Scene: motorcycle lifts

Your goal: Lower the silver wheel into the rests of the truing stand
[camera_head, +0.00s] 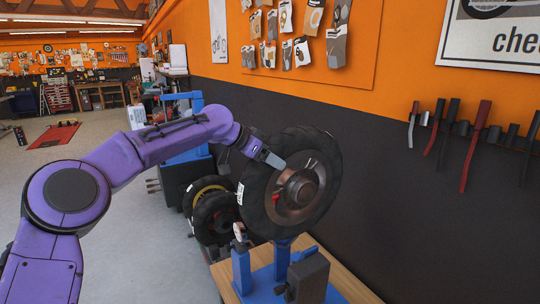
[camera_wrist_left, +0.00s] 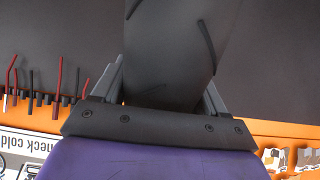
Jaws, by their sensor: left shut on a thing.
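The silver wheel (camera_head: 292,186), with a black tyre and a metallic rim and hub, is upright above the truing stand. My left gripper (camera_head: 268,158) is shut on the upper left of its tyre. In the left wrist view the fingers of my left gripper (camera_wrist_left: 165,85) lie on either side of the dark tyre (camera_wrist_left: 180,45). The blue truing stand (camera_head: 242,272) is on a wooden bench at the bottom centre. The wheel's hub is well above the stand's posts, and its lower edge hides part of the stand. My right gripper is not in view.
Other wheels (camera_head: 212,212) stand on the floor left of the bench (camera_head: 345,284). A blue machine (camera_head: 180,160) is behind my arm. The dark wall with hanging tools (camera_head: 476,142) runs along the right. Open floor lies at the left.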

